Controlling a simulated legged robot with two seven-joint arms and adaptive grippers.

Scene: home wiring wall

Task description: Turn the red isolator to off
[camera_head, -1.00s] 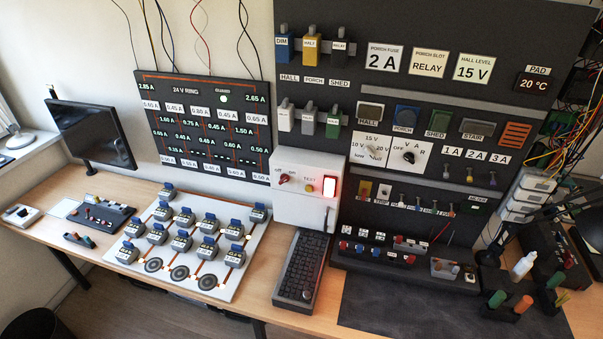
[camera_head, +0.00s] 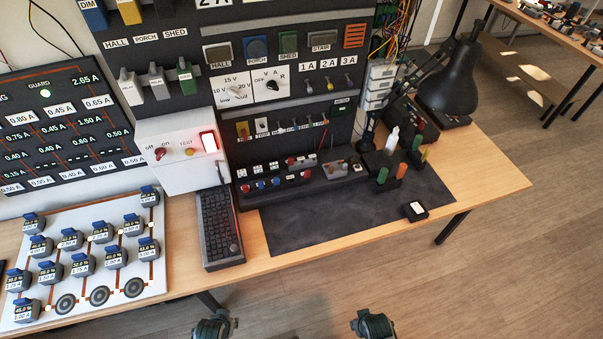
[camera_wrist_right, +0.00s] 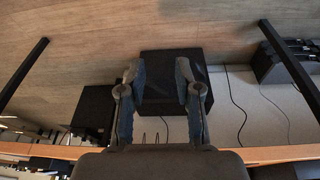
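The red isolator knob (camera_head: 160,153) is on the left of the front of a white box (camera_head: 180,178) low on the wall panel. Small "off" and "on" labels sit above it; its exact pointing is too small to tell. A yellow test button (camera_head: 189,152) and a lit red-white switch (camera_head: 209,142) are to its right. My left gripper (camera_head: 215,325) and right gripper (camera_head: 373,323) are at the bottom edge of the head view, in front of the table and well away from the knob. In the right wrist view, my right gripper (camera_wrist_right: 157,75) is open and empty.
A keyboard (camera_head: 220,228) lies below the white box. A white board (camera_head: 85,260) with several blue-topped meters is at left. A dark mat (camera_head: 340,215) covers the table at right, with a small black block (camera_head: 414,211) near its edge. Floor before the table is clear.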

